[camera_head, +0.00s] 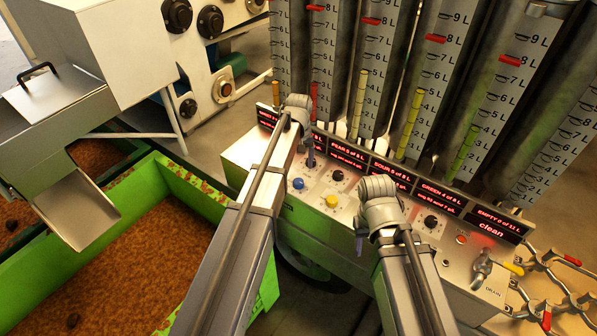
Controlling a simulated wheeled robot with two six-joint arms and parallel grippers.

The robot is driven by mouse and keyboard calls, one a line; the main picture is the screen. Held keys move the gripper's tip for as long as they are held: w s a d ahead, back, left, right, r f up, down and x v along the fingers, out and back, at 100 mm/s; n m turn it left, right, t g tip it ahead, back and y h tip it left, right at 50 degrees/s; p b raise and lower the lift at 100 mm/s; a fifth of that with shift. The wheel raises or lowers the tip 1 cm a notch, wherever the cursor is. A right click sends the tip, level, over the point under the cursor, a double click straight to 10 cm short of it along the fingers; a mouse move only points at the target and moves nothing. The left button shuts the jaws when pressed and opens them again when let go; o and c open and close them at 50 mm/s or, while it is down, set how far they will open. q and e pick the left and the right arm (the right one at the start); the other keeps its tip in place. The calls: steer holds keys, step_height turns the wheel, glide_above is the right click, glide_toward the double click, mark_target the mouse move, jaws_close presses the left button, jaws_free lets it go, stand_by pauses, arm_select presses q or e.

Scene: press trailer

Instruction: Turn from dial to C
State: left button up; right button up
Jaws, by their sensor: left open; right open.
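The control panel (315,213) stands on a grey box below the tall gauge tubes. Two black dials show on it, one near the middle (338,176) and one further right (431,222); their letter marks are too small to read. My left gripper (311,158) is over the panel's left part, up and left of the middle dial. My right gripper (360,241) is over the panel's front, between the two dials and left of the right one. Both are open, with nothing seen between the fingers. My arms hide parts of the panel.
A blue button (298,184), yellow button (331,201) and red button (461,239) sit on the panel. Red-lit displays (497,222) line its back, below the tubes (493,110). A drain valve (481,268) is at right. Green bins (190,190) of brown pulp fill the left.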

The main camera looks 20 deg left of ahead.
mark_target(298, 181)
arm_select(q)
steer(key=shift+a+f+b, duration=0.1)
steer(key=shift+f+b, duration=0.05)
steer(key=shift+b, duration=0.15)
step_height(298, 181, down, 8)
steer(key=b, duration=0.7)
steer(key=shift+r, duration=0.2)
jaws_close()
